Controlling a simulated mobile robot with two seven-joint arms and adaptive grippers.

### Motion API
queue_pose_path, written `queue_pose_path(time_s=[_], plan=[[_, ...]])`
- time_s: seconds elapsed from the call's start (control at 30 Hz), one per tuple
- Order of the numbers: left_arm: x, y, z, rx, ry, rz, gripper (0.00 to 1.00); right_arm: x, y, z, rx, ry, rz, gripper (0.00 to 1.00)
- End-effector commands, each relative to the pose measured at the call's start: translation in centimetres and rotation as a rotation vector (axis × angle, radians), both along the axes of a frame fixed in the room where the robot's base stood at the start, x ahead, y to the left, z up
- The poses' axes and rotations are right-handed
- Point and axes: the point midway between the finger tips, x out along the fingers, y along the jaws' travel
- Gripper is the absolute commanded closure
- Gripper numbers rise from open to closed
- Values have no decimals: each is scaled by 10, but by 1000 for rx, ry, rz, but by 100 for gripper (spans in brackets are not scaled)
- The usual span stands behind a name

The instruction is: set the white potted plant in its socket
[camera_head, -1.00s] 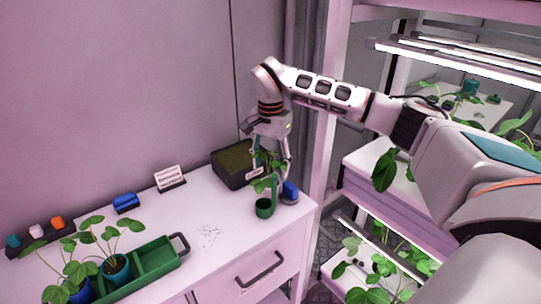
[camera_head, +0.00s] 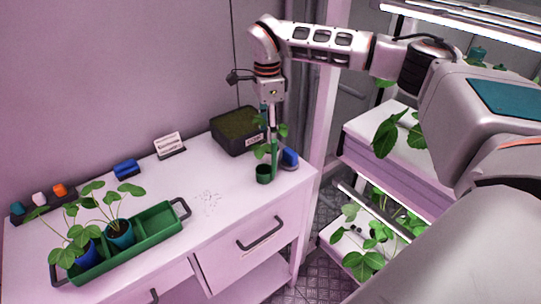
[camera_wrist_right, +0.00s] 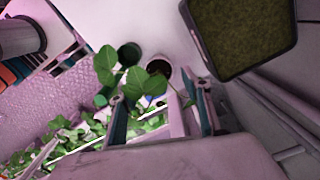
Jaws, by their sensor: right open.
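The white pot (camera_wrist_right: 158,68) with dark soil shows in the right wrist view, upright on the white cabinet top. Green leaves (camera_wrist_right: 130,80) spread beside it and partly cover the view. My right gripper (camera_wrist_right: 160,114) is open, its fingers apart on either side of the plant in that view, with nothing clearly gripped. In the head view the right gripper (camera_head: 270,125) points down over the cabinet's right end, among leaves (camera_head: 281,130); the white pot is not distinguishable there. Which place is the socket, I cannot tell. My left gripper is not in view.
A green cup (camera_head: 263,174) and a blue object (camera_head: 289,157) stand close to the gripper. A dark square planter (camera_head: 228,128) is behind. A green tray (camera_head: 155,236) with blue-potted plants is at left. Plant racks (camera_head: 370,165) stand right.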

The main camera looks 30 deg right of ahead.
Motion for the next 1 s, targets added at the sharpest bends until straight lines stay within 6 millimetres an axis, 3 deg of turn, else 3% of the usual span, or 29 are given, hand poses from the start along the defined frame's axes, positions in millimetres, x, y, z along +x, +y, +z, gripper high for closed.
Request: queue_pose_path(time_s=[0.37,0.7,1.0], plan=[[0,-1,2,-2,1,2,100,-2,-1,-32,1,3,-32,52],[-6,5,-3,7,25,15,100,-6,-6,-75,2,2,-31,52],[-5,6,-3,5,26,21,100,-6,-6,-79,1,0,-31,52]])
